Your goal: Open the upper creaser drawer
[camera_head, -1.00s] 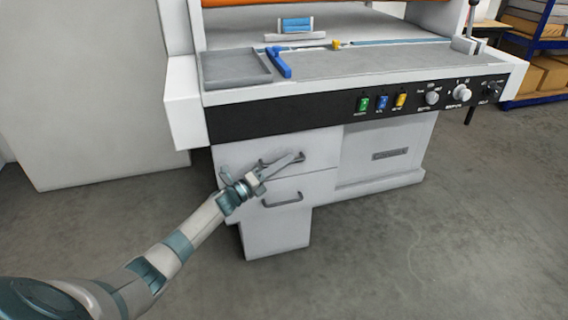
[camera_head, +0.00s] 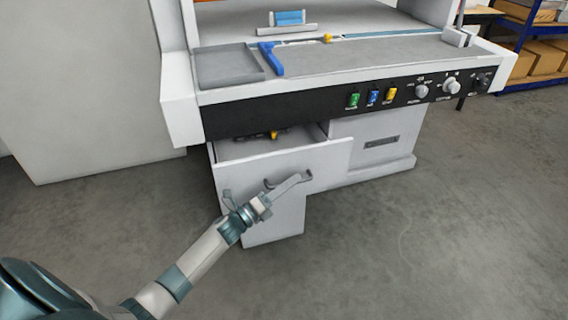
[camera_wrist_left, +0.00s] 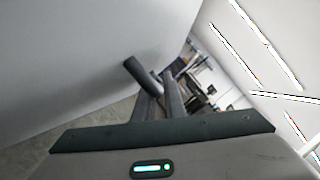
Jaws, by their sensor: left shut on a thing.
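The upper creaser drawer (camera_head: 325,160) is pulled partway out of the white machine in the head view. Part of its inside shows behind the front panel, with small dark and yellow items (camera_head: 272,134) in it. My left gripper (camera_head: 276,188) is at the drawer front, shut on the grey drawer handle (camera_head: 270,183). In the left wrist view the dark handle (camera_wrist_left: 140,76) crosses at the fingers (camera_wrist_left: 160,98), beside the pale drawer front. The lower drawer (camera_head: 275,222) is below, partly hidden by the upper one and my arm. My right gripper is not in view.
The machine's worktop (camera_head: 360,58) carries a grey tray (camera_head: 225,66) and a blue guide (camera_head: 271,60). Below its edge is a black control panel (camera_head: 330,108) with coloured switches and knobs. The grey floor (camera_head: 420,240) in front and to the right is clear. Shelves with boxes (camera_head: 540,65) stand at the far right.

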